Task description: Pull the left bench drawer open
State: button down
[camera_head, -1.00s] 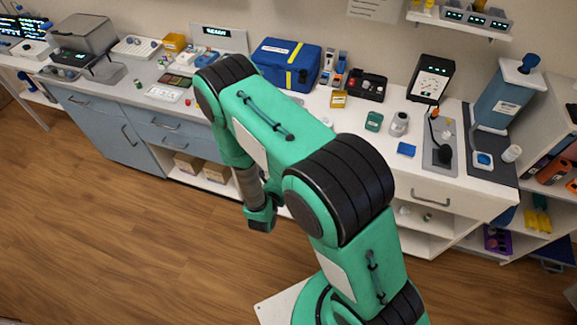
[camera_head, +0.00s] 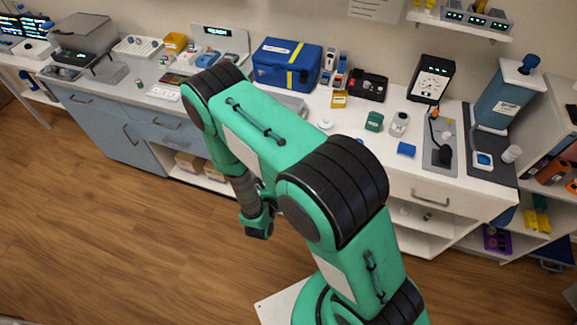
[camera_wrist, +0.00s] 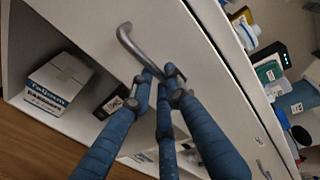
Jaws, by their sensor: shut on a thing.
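In the wrist view a white drawer front (camera_wrist: 182,42) fills the upper middle and carries a grey bar handle (camera_wrist: 135,45). My gripper (camera_wrist: 158,80) has blue fingers that are closed around the lower right part of this handle. In the head view my gripper (camera_head: 257,228) shows low in front of the bench (camera_head: 345,112), and my arm hides the held handle and most of that drawer front. I cannot tell how far the drawer stands out from the bench.
A white box (camera_wrist: 60,85) and a dark box lie on an open shelf below the drawer. A second white drawer with a handle (camera_head: 431,197) is at the right. Blue cabinets (camera_head: 110,130) stand at the left. The wood floor (camera_head: 130,240) is clear.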

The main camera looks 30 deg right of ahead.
jog(key=f+p+v, duration=0.2)
jog(key=f+v, duration=0.1)
jog(key=v, duration=1.2)
jog(key=s+a+f+p+v, duration=0.1)
jog(key=f+p+v, duration=0.2)
jog(key=v, duration=1.2)
jog(key=shift+s+a+f+p, duration=0.15)
jog(key=shift+s+a+p, duration=0.1)
jog(key=shift+a+p, duration=0.05)
jog(key=c, duration=1.7)
grip_release()
jog(key=shift+s, duration=0.1)
jog(key=shift+v, duration=5.9)
